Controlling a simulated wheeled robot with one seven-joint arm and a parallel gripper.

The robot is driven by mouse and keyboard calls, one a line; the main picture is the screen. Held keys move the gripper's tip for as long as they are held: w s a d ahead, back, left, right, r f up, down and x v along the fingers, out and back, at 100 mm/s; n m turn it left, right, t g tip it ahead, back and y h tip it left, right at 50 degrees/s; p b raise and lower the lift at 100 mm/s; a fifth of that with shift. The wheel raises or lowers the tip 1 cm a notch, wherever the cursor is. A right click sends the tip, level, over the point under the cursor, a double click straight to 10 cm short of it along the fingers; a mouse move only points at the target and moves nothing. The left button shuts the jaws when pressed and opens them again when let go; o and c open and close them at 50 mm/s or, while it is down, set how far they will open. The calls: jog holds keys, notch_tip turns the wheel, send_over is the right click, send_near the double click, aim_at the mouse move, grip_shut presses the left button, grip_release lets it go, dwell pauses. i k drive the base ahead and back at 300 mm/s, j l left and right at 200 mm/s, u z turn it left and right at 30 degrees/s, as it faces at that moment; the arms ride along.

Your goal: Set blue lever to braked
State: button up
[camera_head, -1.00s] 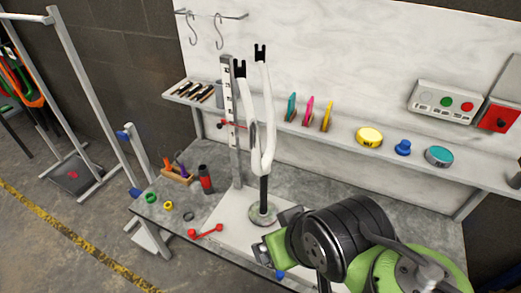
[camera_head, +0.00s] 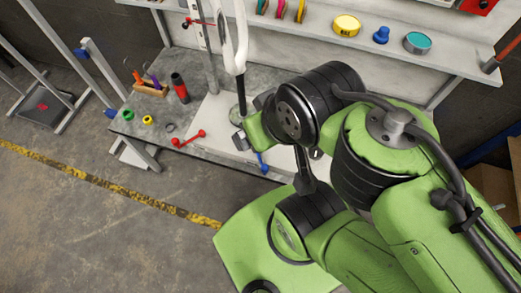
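A blue lever-like part (camera_head: 262,162) shows at the front edge of the bench, just right of my gripper. My arm hides some of its surroundings, and its exact setting cannot be read. A red lever (camera_head: 188,138) with round ends lies at the bench front, further left. My gripper (camera_head: 239,142) is over the front of the bench, close to the blue part and beside the foot of the white fork stand. It is small and partly covered by my arm, so its fingers cannot be made out clearly.
The white fork (camera_head: 238,45) stands upright on a post behind my gripper. A dark red-banded bottle (camera_head: 180,88) and a wooden tool block (camera_head: 150,88) stand at the bench's left. A shelf above holds a yellow tin (camera_head: 346,25). Floor at lower left is free.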

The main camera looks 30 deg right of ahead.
aim_at(265, 168)
jog(key=i+j+u, duration=0.1)
jog(key=j, duration=0.35)
jog(key=i+j+u, duration=0.1)
jog(key=j, duration=0.35)
jog(key=i+j, duration=0.1)
jog(key=j, duration=0.3)
jog(key=i+j+u, duration=0.15)
jog(key=j, duration=0.3)
